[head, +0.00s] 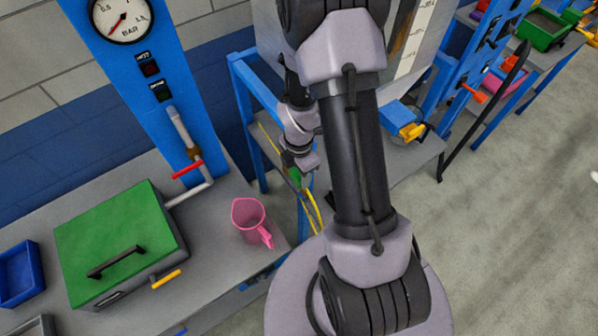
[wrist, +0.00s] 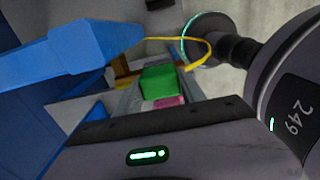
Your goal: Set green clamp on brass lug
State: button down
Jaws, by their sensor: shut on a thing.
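My gripper (head: 296,168) hangs beside the blue frame, partly behind my own arm in the head view. A small green piece, which looks like the green clamp (head: 294,178), shows at its fingers. My gripper is shut on it. Yellow cable (head: 311,204) runs down from there, and a loop of yellow cable (wrist: 205,47) shows in the wrist view. I cannot make out the brass lug in either view.
A bench at the left carries a green-lidded box (head: 118,240), a pink jug (head: 249,220) and a blue tray (head: 20,272). A blue gauge panel (head: 125,65) stands behind it. A blue-and-yellow part (head: 408,128) sits right of my arm.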

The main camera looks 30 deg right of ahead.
jog(key=shift+f+b, duration=0.5)
jog(key=shift+f, duration=0.1)
jog(key=c, duration=0.6)
grip_release()
notch_tip(320, 180, up, 18)
jog(key=f+p, duration=0.1)
jog(key=p, duration=0.2)
jog(key=s+a+f+m+t+b, duration=0.2)
jog(key=s+a+m+b, duration=0.1)
jog(key=m+b, duration=0.4)
jog(key=s+a+f+m+t+y+b, duration=0.1)
jog(key=s+a+f+m+t+b, duration=0.1)
jog(key=s+a+m+b, duration=0.2)
jog(key=s+a+f+m+t+y+b, duration=0.1)
jog(key=s+a+f+m+b, duration=0.1)
jog(key=s+a+m+b, duration=0.2)
jog(key=shift+s+a+m+t+b, duration=0.15)
jog(key=shift+a+m+b, duration=0.45)
jog(key=shift+m+b, duration=0.85)
jog(key=shift+w+a+m+t+b, duration=0.1)
jog(key=shift+a+m+b, duration=0.45)
jog(key=shift+m+b, duration=0.9)
jog(key=shift+s+a+m+t+b, duration=0.15)
jog(key=shift+a+m+b, duration=0.65)
jog(key=shift+b, duration=1.05)
jog(key=shift+d, duration=0.2)
